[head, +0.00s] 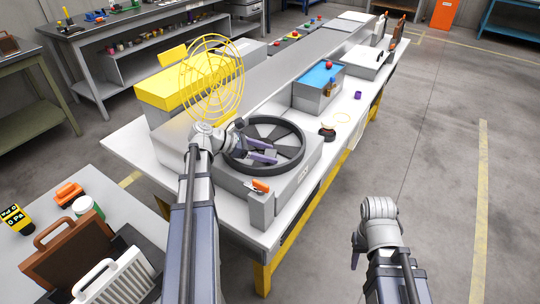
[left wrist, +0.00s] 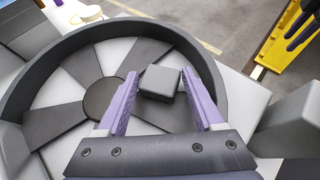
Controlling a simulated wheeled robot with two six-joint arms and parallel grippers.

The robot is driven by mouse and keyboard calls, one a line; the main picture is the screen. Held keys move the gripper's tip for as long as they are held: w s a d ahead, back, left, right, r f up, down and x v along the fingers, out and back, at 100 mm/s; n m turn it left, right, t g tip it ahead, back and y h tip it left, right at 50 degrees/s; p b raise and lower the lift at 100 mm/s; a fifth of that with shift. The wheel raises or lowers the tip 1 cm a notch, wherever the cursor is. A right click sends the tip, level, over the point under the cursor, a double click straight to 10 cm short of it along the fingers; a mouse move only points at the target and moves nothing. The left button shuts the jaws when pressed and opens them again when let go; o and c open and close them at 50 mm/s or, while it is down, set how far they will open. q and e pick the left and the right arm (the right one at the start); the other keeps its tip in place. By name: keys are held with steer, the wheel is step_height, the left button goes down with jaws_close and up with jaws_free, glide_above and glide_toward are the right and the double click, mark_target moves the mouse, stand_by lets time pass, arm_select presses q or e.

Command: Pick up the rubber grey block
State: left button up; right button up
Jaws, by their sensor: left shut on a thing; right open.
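The rubber grey block (left wrist: 160,80) is a small dark grey cube, seen in the left wrist view between the tips of my left gripper's purple fingers. My left gripper (left wrist: 160,92) is shut on it, with one finger at each side. In the head view my left gripper (head: 263,151) is over the round black-rimmed fan (head: 298,143) on the grey housing; I cannot make out the block there. My right gripper (head: 357,252) is at the lower right, away from the table and empty; only a small part of it shows.
A yellow round grille (head: 213,78) stands behind my left arm beside a yellow box (head: 160,92). An orange-handled item (head: 261,186) lies on the housing's front corner. A blue-topped box (head: 318,88) stands farther along the white table. The floor to the right is clear.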

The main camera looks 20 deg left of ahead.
mark_target(267, 153)
arm_select(q)
steer(key=c, duration=0.6)
step_height(267, 153, up, 10)
steer(key=p, duration=1)
